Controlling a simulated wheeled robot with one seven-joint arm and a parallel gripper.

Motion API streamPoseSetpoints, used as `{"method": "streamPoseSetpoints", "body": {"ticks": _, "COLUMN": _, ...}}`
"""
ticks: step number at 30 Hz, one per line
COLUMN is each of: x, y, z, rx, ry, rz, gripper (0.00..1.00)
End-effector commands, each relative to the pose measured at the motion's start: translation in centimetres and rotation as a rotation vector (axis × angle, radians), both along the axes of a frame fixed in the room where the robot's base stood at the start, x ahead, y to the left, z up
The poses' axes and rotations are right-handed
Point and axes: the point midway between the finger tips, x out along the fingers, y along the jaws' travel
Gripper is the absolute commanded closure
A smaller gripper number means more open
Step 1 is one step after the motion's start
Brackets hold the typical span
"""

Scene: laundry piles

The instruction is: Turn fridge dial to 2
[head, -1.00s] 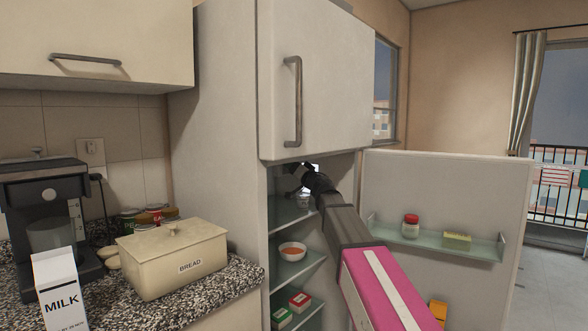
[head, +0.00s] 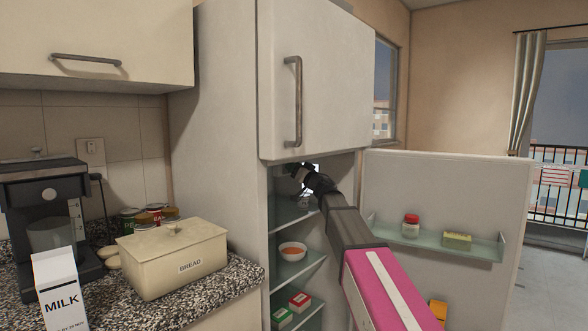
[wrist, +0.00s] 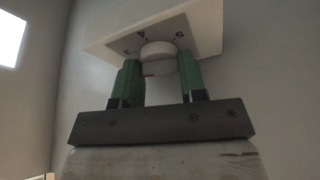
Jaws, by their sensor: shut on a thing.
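The fridge dial (wrist: 158,51) is a round white knob under a white housing box (wrist: 205,25) inside the fridge. In the head view my gripper (head: 303,175) reaches into the upper part of the open fridge, and the dial cannot be made out there.
The fridge door (head: 450,185) stands open at right, with a jar (head: 411,226) on its shelf. Glass shelves below my gripper hold a bowl (head: 292,251) and small boxes (head: 299,300). A closed cabinet door (head: 325,80) is above. A bread box (head: 175,260) stands on the counter.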

Motion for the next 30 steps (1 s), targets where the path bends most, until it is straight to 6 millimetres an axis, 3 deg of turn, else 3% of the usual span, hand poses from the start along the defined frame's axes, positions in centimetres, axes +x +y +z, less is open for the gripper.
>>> {"method": "streamPoseSetpoints", "body": {"ticks": 18, "x": 0.32, "y": -0.23, "z": 0.05, "rx": -0.339, "ry": -0.437, "rz": 0.0, "gripper": 0.85}}
{"method": "streamPoseSetpoints", "body": {"ticks": 30, "x": 0.29, "y": -0.23, "z": 0.07, "rx": -0.459, "ry": -0.59, "rz": 0.0, "gripper": 0.85}}
